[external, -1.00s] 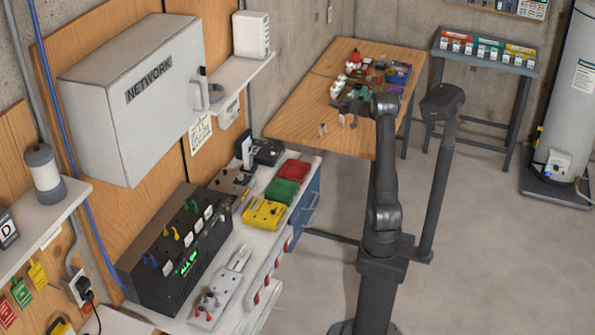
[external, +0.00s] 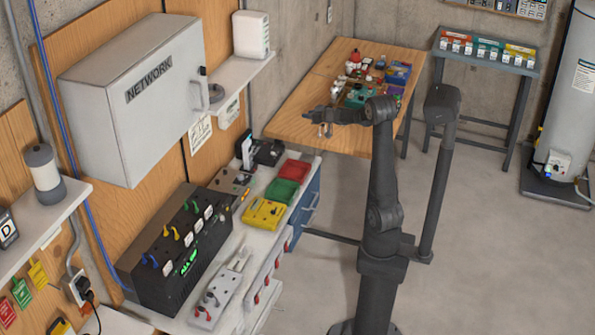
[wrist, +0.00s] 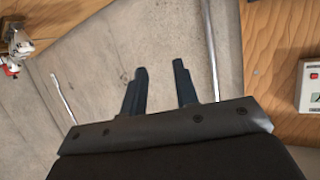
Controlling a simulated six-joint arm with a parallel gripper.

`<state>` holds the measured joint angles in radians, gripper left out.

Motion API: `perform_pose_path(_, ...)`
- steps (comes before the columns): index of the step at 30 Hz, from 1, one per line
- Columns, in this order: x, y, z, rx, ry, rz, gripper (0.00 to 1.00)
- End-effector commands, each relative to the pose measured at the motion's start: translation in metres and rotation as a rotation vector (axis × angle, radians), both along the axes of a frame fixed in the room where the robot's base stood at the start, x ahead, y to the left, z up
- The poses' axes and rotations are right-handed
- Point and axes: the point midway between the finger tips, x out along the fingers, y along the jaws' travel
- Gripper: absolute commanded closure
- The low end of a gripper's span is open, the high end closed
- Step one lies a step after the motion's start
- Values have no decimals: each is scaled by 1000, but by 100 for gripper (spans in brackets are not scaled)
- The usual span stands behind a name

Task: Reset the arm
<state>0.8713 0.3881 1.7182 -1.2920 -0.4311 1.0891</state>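My gripper (external: 322,117) is in the external view at the end of my bent arm. It is level with the near part of the wooden workbench and points left. In the wrist view its two dark fingers (wrist: 160,80) stand apart with nothing between them. Below and beyond the fingers are the grey concrete floor and wall. My forearm rises from the black pedestal in the middle of the external view.
The wooden workbench (external: 290,128) holds several small items at its far end. The grey network cabinet (external: 150,110) hangs on the left wall. A white counter below carries a black switch box (external: 165,262), a yellow tray (external: 264,214) and a green tray (external: 288,188).

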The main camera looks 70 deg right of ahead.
Motion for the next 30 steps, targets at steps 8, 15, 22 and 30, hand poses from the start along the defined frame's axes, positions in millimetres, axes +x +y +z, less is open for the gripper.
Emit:
perform_pose_path(8,14,56,6,0,-1,64,72)
perform_pose_path(15,21,103,9,1,0,116,72)
perform_pose_path(22,23,149,11,1,1,169,72)
perform_pose_path(30,21,200,12,2,3,229,72)
